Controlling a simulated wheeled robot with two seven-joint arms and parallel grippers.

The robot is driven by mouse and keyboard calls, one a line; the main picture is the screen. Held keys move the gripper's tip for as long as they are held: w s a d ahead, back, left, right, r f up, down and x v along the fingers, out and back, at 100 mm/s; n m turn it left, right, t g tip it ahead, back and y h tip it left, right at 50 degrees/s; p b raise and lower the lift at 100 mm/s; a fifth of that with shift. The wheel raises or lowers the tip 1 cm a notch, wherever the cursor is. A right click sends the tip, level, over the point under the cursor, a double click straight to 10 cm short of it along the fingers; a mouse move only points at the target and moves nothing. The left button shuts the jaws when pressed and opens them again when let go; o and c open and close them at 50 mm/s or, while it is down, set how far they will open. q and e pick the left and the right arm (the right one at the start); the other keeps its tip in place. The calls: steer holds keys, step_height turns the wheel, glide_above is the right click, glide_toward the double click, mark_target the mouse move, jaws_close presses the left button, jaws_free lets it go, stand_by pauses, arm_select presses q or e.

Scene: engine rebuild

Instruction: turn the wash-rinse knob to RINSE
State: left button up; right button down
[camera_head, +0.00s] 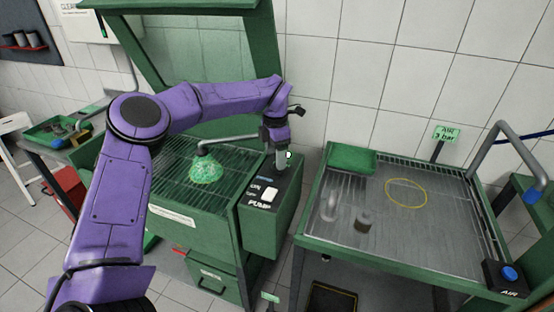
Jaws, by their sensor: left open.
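The wash station's green control box (254,232) stands at the right end of the washing basin, with a dark panel on its top. A white switch (269,195) sits on the panel beside the lettering PUMP. My left gripper (283,165) points down over the back part of this panel and is open. The wash-rinse knob cannot be made out; the gripper covers that part of the panel. I cannot tell whether the fingers touch anything. The words WASH and RINSE are not readable. My right gripper is not in view.
The washing basin's grate (165,180) carries a green glowing patch (206,169) under a bent spout. Its green lid (190,50) stands open behind my left arm. To the right is a drying table (395,265) with small metal parts, a yellow ring (406,193) and a blue AIR button (510,273).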

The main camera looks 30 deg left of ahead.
arm_select(q)
steer(key=f, duration=0.1)
steer(key=w+f, duration=0.1)
steer(key=f, duration=0.2)
steer(key=shift+w+d+f, duration=0.1)
steer(key=shift+w, duration=0.25)
steer(key=shift+s+r, duration=0.2)
steer(key=shift+s, duration=0.25)
steer(key=shift+c, duration=0.4)
steer(key=shift+w, duration=0.1)
steer(key=c, duration=1)
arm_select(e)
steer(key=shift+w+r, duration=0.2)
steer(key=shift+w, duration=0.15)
